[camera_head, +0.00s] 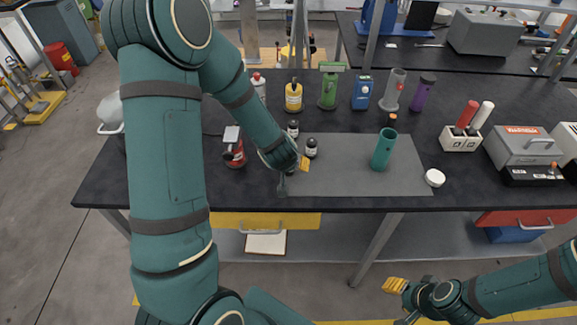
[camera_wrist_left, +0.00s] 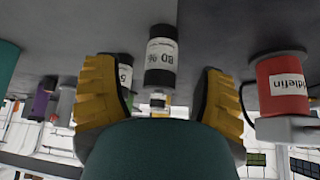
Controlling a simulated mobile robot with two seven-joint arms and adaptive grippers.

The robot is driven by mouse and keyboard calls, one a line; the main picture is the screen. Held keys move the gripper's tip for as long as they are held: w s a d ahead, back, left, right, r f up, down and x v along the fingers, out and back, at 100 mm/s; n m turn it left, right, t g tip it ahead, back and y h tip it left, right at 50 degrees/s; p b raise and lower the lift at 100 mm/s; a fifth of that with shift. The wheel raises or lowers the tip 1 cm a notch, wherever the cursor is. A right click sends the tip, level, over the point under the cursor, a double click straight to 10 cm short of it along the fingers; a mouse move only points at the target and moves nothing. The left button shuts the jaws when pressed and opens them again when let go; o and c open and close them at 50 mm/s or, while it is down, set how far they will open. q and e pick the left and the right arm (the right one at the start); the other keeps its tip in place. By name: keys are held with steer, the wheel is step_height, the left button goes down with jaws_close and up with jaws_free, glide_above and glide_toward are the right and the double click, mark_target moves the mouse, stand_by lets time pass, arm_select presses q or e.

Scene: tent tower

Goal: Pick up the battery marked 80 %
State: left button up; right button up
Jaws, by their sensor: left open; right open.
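The battery marked 80 % (camera_wrist_left: 160,62) is a dark cylinder with a white label. In the left wrist view, which looks upside down, it stands on a grey surface between the spread yellow fingers of my left gripper (camera_wrist_left: 157,85), not visibly touching either. A second battery with a label starting with 5 (camera_wrist_left: 125,76) is partly hidden behind the left finger. In the head view my left gripper (camera_head: 298,164) is low over the table; small dark batteries stand beside it (camera_head: 311,148) and behind it (camera_head: 293,129), labels unreadable. My right gripper (camera_head: 395,286) is open and empty, below the table front.
A red can (camera_head: 235,153) stands left of my left gripper; it also shows in the left wrist view (camera_wrist_left: 283,85). Bottles line the back. The grey mat (camera_head: 350,181) is clear at its front right.

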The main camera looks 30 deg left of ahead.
arm_select(q)
steer(key=shift+b+x, duration=0.55)
steer(key=shift+x, duration=1.95)
steer(key=shift+w+a+r, duration=0.1)
jaws_close()
